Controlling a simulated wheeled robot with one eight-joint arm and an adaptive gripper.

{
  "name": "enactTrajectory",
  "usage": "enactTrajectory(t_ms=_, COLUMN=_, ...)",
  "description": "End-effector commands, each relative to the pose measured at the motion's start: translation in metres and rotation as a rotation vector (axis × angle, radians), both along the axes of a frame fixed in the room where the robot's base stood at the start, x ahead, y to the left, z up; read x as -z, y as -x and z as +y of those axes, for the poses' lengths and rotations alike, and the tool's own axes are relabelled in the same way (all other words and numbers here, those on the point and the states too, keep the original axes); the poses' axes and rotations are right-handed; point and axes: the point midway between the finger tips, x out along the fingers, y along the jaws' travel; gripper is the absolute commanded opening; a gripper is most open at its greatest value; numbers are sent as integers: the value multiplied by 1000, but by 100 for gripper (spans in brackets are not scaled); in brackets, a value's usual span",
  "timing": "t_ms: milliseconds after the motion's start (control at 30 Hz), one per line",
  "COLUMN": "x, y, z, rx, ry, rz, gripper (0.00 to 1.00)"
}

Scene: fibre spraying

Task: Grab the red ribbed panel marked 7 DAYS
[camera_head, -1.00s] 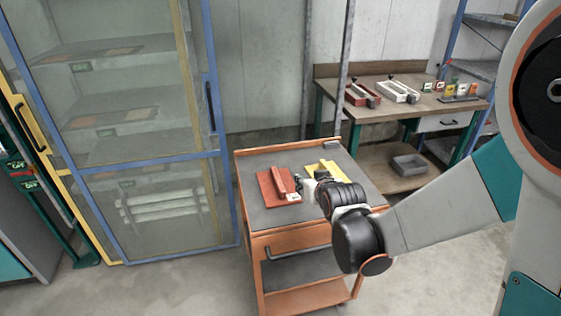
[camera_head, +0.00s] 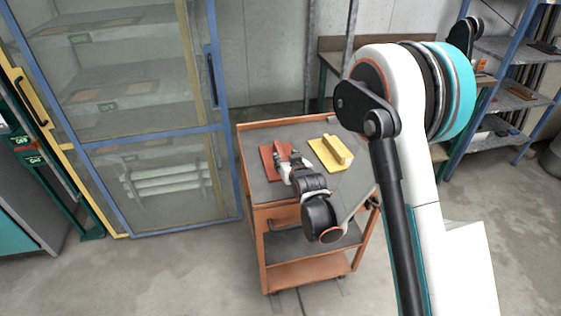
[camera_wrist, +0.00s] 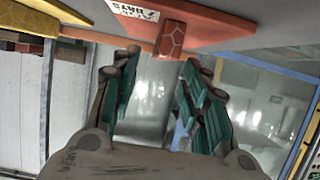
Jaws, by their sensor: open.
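The red ribbed panel (camera_head: 267,160) lies flat on the cart's top at its left side. In the wrist view the red panel (camera_wrist: 225,30) is at the top, its raised rib (camera_wrist: 172,38) end-on. A white label (camera_wrist: 133,12) beside the rib reads upside down, with "DAYS" partly legible. My gripper (camera_head: 290,163) is at the panel's right side in the head view and hides part of it. In the wrist view my gripper (camera_wrist: 161,62) is open, with nothing between its fingers. The rib's end lies just beyond the fingertips, roughly between them. I cannot tell whether they touch.
A yellow ribbed panel (camera_head: 328,153) lies to the right on the same orange cart (camera_head: 262,205). A blue-framed glass cabinet (camera_head: 140,170) stands to the left. A workbench (camera_head: 345,44) and shelves (camera_head: 500,75) are behind my arm. The grey cart top in front of the panels is bare.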

Motion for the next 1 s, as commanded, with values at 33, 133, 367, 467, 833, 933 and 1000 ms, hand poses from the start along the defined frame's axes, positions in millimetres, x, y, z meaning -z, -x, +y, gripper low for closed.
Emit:
enactTrajectory(t_ms=33, x=4, y=-6, z=2, rx=0, ry=0, rz=0, gripper=42)
enactTrajectory(t_ms=133, x=5, y=-12, z=3, rx=0, ry=0, rz=0, gripper=42)
enactTrajectory(t_ms=367, x=15, y=-30, z=10, rx=0, ry=0, rz=0, gripper=42)
enactTrajectory(t_ms=467, x=22, y=-43, z=15, rx=0, ry=1, rz=0, gripper=42)
enactTrajectory(t_ms=833, x=24, y=-59, z=20, rx=0, ry=0, rz=0, gripper=42)
enactTrajectory(t_ms=933, x=24, y=-59, z=20, rx=0, ry=0, rz=0, gripper=33)
enactTrajectory(t_ms=1000, x=24, y=-59, z=20, rx=0, ry=0, rz=0, gripper=17)
